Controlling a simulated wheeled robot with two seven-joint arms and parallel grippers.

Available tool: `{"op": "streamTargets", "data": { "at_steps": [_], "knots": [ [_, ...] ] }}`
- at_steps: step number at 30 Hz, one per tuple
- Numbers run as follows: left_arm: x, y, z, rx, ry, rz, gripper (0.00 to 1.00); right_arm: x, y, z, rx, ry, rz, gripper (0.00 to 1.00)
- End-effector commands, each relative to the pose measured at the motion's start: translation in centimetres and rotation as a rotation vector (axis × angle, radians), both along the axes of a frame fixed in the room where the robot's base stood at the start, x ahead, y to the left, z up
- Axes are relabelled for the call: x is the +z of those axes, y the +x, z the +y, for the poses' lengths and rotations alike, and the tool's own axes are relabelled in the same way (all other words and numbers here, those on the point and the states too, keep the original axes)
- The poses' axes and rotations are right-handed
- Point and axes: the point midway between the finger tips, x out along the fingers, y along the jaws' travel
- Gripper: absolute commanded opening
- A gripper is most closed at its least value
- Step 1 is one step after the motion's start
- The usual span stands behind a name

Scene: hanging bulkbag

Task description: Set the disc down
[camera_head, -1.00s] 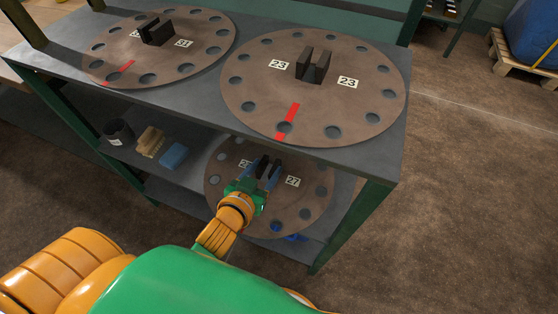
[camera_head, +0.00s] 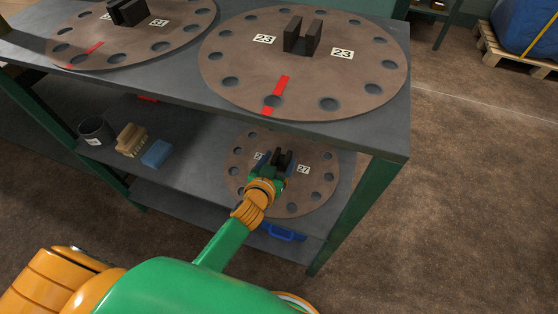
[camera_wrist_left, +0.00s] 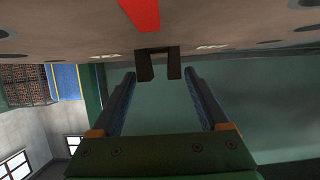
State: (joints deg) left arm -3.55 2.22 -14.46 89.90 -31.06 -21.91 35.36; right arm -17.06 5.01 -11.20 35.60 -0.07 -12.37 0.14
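The brown disc labelled 27 (camera_head: 312,193) is level at the lower shelf, under the upper board. Whether it touches the shelf is hard to see. Its dark forked handle (camera_head: 283,158) stands at its middle. My left gripper (camera_head: 274,166) is at this handle, reaching in from the front. In the left wrist view, its two blue fingers (camera_wrist_left: 159,88) are spread, one on each side of the forked handle (camera_wrist_left: 158,64), with narrow gaps visible. My right gripper is out of view.
Two discs, one labelled 23 (camera_head: 232,58), lie on the upper board (camera_head: 150,83) above my left arm. A dark cup (camera_head: 95,131), a brush (camera_head: 131,140) and a blue block (camera_head: 157,153) stand left on the lower shelf. A green post (camera_head: 357,212) is to the right.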

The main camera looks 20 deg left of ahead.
Motion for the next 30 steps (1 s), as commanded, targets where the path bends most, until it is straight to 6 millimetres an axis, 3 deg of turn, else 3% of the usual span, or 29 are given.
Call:
{"op": "streamTargets", "data": {
  "at_steps": [11,14,24,30],
  "knots": [
    [0.3,-0.4,0.0,-0.001,0.0,-0.001,0.9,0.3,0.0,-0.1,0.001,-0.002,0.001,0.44],
    [1.0,-1.8,0.0,-0.001,-0.001,0.0,0.9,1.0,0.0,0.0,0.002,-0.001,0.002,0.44],
    [4.1,-9.7,0.3,0.0,-0.001,0.0,0.9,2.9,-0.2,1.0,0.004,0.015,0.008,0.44],
    [4.7,-11.1,0.4,0.0,0.002,-0.004,0.9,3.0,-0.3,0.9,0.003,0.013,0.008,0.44]
  ]
}}
